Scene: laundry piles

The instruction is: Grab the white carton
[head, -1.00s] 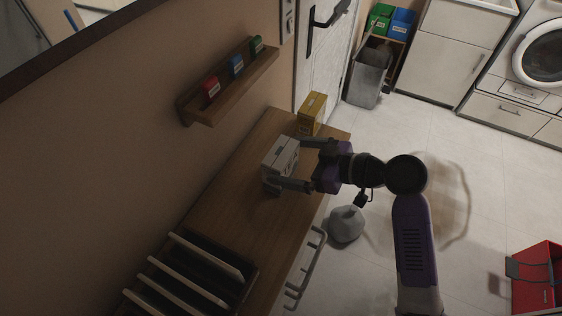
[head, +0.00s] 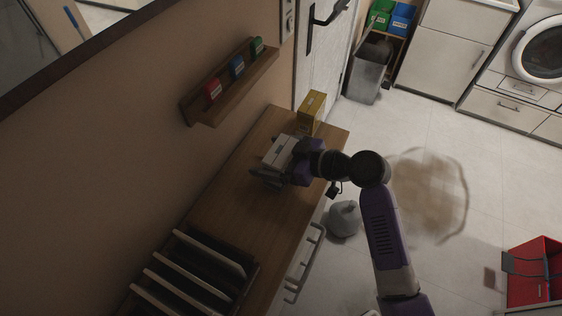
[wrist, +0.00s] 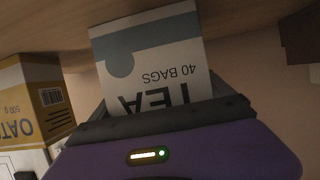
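The white carton (head: 280,151) stands on the wooden tabletop near the wall. In the wrist view the carton (wrist: 155,62) fills the upper middle, with "TEA" and "40 BAGS" upside down on its face. My gripper (head: 274,160) has its fingers reaching along the carton's two sides. The fingers look spread, with the carton between them; I cannot tell whether they touch it. In the wrist view the carton's near end is hidden by my purple gripper body.
A yellow oats box (head: 312,112) stands just behind the carton on the wooden counter (head: 225,200); it also shows in the wrist view (wrist: 45,98). A wall shelf (head: 230,85) holds small coloured boxes. A slatted rack (head: 190,275) sits at the counter's near end.

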